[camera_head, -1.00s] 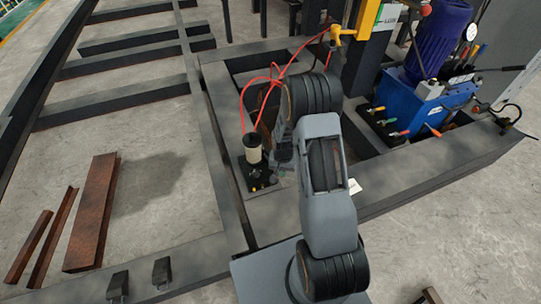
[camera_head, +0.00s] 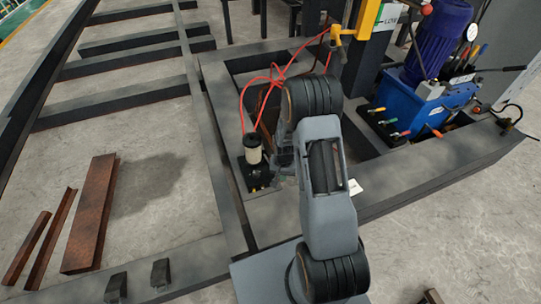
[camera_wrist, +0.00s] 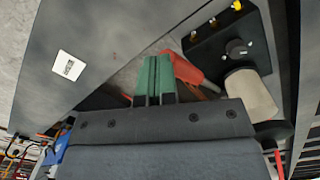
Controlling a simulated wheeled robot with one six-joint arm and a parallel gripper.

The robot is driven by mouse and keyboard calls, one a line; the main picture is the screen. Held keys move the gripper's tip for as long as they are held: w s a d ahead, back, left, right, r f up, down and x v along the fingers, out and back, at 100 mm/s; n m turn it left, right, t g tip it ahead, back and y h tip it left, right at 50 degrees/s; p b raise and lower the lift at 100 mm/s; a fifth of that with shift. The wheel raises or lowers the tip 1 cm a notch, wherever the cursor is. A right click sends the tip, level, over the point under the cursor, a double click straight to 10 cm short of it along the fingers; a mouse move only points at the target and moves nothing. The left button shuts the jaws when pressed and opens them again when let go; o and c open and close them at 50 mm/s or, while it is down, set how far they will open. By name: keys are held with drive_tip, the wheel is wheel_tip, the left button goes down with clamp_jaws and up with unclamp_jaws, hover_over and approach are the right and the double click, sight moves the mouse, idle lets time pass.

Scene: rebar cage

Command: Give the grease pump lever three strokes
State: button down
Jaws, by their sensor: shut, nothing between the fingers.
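The grease pump is a black block with a cream reservoir (camera_head: 253,155) on top, standing on the dark frame left of my arm. In the wrist view its black body (camera_wrist: 205,52) is at the upper right and the cream reservoir (camera_wrist: 250,93) is beside it. The red lever handle (camera_wrist: 183,68) points toward my fingers. My gripper (camera_wrist: 154,78) has green fingers pressed together with nothing between them. Their tips are right beside the handle's end; I cannot tell if they touch it. In the head view my gripper (camera_head: 282,172) is mostly hidden by my arm, just right of the pump.
Red hoses (camera_head: 277,72) rise from the pump toward a yellow fitting (camera_head: 345,31). A blue hydraulic unit (camera_head: 405,102) with levers stands at the right. Dark frame beams (camera_head: 215,150) surround the pump. Rusty steel pieces (camera_head: 92,215) lie on the floor at left.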

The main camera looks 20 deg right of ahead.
drive_tip(key=shift+f, duration=0.1)
drive_tip(key=shift+s+f+b, duration=0.25)
drive_tip(key=shift+f+b, duration=0.2)
drive_tip(key=shift+f, duration=0.1)
drive_tip(key=shift+s+f+b, duration=0.3)
drive_tip(key=shift+f+b, duration=0.2)
drive_tip(key=shift+f, duration=0.25)
drive_tip(key=w+r+p, duration=0.6)
drive_tip(key=w+r, duration=0.1)
drive_tip(key=r, duration=0.4)
drive_tip(key=shift+w+r+p, duration=0.3)
drive_tip(key=shift+w+r, duration=0.1)
idle(0.4)
idle(0.6)
